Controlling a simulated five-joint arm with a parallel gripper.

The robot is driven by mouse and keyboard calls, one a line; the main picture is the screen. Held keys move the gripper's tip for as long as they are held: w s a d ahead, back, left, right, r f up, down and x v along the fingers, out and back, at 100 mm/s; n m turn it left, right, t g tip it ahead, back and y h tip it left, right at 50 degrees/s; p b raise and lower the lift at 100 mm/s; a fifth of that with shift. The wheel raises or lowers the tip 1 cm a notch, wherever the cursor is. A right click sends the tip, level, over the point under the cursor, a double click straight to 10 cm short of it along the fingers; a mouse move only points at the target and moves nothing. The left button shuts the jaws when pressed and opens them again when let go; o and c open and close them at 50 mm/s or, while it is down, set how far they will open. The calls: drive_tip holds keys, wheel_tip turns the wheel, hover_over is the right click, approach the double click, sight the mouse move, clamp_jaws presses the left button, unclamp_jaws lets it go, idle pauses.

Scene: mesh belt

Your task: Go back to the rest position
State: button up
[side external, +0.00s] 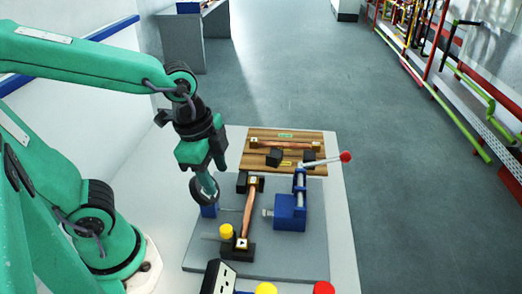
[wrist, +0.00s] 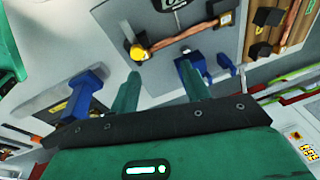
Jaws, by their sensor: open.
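My gripper (side external: 205,188) hangs down from my green arm above the left edge of the grey plate (side external: 262,263). In the wrist view my gripper (wrist: 160,86) shows two teal fingers spread apart with nothing between them. A copper bar (side external: 250,207) lies across black blocks on the plate, to the right of my gripper and apart from it; it also shows in the wrist view (wrist: 185,35). A blue clamp (side external: 290,213) with a lever ending in a red ball (side external: 346,156) stands right of the bar. My gripper partly hides a small blue part (side external: 209,211).
A wooden board (side external: 262,142) behind the plate bears another copper bar (side external: 285,144) and black blocks. A yellow knob (side external: 226,231) stands by the front block. A black box (side external: 218,277) and yellow and red buttons are at the front. Open floor (side external: 300,70) lies beyond the table.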

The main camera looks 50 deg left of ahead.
drive_tip(key=a+r+n+t, duration=0.3)
drive_tip(key=a+r+n, duration=0.2)
drive_tip(key=n, duration=0.5)
drive_tip(key=shift+s+a+n+y, duration=0.3)
drive_tip(key=shift+s+a+n, duration=0.1)
drive_tip(key=shift+a, duration=0.1)
